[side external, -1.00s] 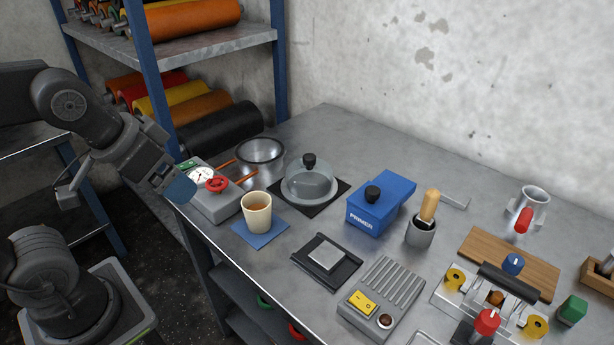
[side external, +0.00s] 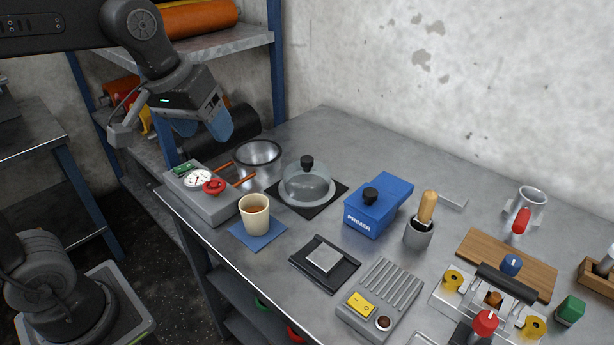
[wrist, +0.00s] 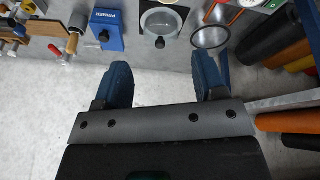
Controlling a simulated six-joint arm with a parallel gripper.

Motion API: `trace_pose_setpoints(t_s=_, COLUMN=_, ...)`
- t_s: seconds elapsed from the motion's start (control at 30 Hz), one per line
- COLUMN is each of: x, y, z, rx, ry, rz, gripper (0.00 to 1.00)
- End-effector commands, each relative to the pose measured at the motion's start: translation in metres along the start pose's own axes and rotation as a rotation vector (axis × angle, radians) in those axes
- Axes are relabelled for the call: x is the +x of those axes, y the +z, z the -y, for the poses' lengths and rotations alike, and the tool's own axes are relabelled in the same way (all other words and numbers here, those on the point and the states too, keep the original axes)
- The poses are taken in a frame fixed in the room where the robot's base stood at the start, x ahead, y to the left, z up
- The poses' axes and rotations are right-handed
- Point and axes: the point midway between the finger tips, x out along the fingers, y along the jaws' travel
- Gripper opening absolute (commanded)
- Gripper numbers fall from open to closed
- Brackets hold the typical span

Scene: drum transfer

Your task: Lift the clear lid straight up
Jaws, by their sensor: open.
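The clear lid (side external: 303,183) is a domed cover with a black knob (side external: 307,162). It sits on a round plate on a black square mat (side external: 328,200) at the back middle of the bench. The lid also shows at the top of the wrist view (wrist: 160,24), its knob toward the bottom of the dome. My gripper (side external: 205,128) has blue fingers and is above and left of the lid in the side view, well apart from it. In the wrist view the two fingers (wrist: 160,75) are spread with nothing between them.
A metal bowl (side external: 258,157) and a gauge box with a red valve (side external: 205,190) stand left of the lid. A cup (side external: 254,216) on a blue mat is in front. A blue PRIMER box (side external: 378,207) is to the right. Shelves with colored rolls (side external: 195,17) are behind my arm.

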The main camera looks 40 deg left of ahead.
Motion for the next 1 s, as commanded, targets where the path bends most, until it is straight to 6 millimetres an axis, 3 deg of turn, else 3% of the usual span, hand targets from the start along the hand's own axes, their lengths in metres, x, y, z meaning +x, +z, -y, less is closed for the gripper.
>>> trace_pose_setpoints(t_s=0.03, x=0.004, y=-0.022, z=-0.006, rx=-0.066, ry=-0.012, rz=0.027, gripper=0.65)
trace_pose_setpoints(t_s=0.27, x=0.029, y=-0.105, z=-0.028, rx=-0.384, ry=-0.073, rz=0.119, gripper=0.65)
trace_pose_setpoints(t_s=0.5, x=0.086, y=-0.175, z=-0.042, rx=-0.713, ry=-0.167, rz=0.198, gripper=0.65)
trace_pose_setpoints(t_s=0.73, x=0.147, y=-0.214, z=-0.046, rx=-0.974, ry=-0.26, rz=0.242, gripper=0.65)
trace_pose_setpoints(t_s=1.0, x=0.179, y=-0.222, z=-0.045, rx=-1.086, ry=-0.306, rz=0.255, gripper=0.65)
